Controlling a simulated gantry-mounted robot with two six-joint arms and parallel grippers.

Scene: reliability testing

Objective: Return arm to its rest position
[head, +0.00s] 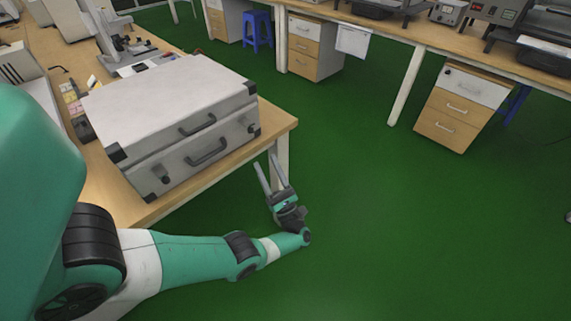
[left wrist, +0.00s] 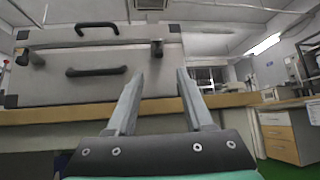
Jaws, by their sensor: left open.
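My left arm (head: 200,257) comes in from the left and reaches over the green floor. My left gripper (head: 268,176) is open and empty, just off the front corner of the wooden table, with its fingers pointing up and away. In the left wrist view both fingers of the left gripper (left wrist: 160,100) are spread apart with nothing between them. Behind them is the table edge with the grey case on it. My right gripper is not in view.
A closed grey case (head: 165,95) with black corners and handles sits on the wooden table (head: 283,127); it also shows in the left wrist view (left wrist: 110,85). A bench (head: 430,38) with drawer units (head: 462,105) and a blue stool (head: 257,30) stand farther back. The green floor (head: 400,220) at right is clear.

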